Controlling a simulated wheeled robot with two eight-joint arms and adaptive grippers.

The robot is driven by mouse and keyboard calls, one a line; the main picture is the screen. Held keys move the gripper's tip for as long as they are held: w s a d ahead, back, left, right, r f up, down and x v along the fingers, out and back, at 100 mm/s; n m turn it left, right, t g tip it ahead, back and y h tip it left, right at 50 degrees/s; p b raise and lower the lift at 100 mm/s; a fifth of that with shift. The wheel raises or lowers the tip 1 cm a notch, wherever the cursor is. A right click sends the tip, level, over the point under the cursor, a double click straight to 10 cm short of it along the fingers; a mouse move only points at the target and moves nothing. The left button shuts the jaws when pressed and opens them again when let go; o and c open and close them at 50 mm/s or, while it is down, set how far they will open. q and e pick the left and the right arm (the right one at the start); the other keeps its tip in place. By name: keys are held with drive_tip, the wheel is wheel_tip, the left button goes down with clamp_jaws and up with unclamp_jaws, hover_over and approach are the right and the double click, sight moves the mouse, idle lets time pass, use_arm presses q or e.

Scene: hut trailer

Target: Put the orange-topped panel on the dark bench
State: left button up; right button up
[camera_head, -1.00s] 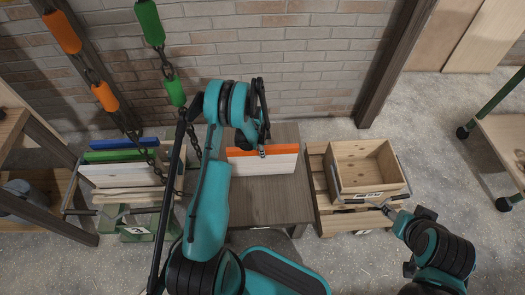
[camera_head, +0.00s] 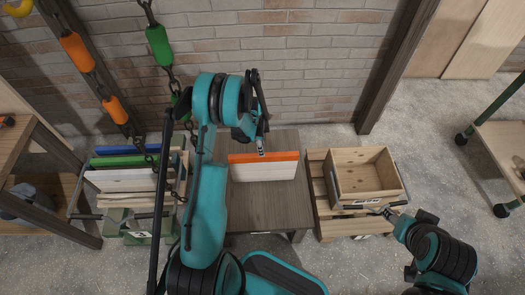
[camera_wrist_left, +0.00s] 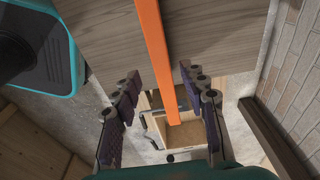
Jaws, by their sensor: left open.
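The orange-topped panel (camera_head: 264,171) is white with an orange strip along its top edge. It appears to stand upright on the dark bench (camera_head: 265,212), near the middle of its top. The orange strip (camera_wrist_left: 153,45) and grey-brown bench (camera_wrist_left: 105,35) also show in the left wrist view. My left gripper (camera_head: 261,152) is above the strip in the head view. In the wrist view its fingers (camera_wrist_left: 165,115) are spread, one on each side of the strip, with gaps. My right gripper (camera_head: 392,209) is at the front handle of a wooden crate; its finger state is unclear.
The wooden crate (camera_head: 364,193) sits on a pallet (camera_head: 317,183) right of the bench. A rack with green, blue and white panels (camera_head: 122,181) stands at left. Chains with coloured sleeves (camera_head: 158,45) hang before the brick wall. A wheeled cart (camera_head: 503,150) is at far right.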

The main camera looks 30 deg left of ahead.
use_arm(q)
wheel_tip(320, 180, up, 2)
drive_tip(key=shift+a+r, duration=0.1)
drive_tip(key=s+d+r+n+t+y, duration=0.1)
drive_tip(key=s+d+r+n, duration=0.25)
drive_tip(key=r, duration=0.75)
drive_tip(key=s+d+r+n+t, duration=0.2)
drive_tip(key=d+r, duration=0.3)
drive_tip(key=r, duration=0.6)
drive_tip(key=s+d+r+n+t, duration=0.1)
drive_tip(key=s+d+r+n, duration=0.2)
drive_tip(key=s, duration=0.4)
drive_tip(key=s+d+r+n+t, duration=0.2)
drive_tip(key=s+d+r+n, duration=0.1)
drive_tip(key=s, duration=0.5)
drive_tip(key=shift+s+d+r, duration=0.25)
drive_tip(key=shift+s+r, duration=0.05)
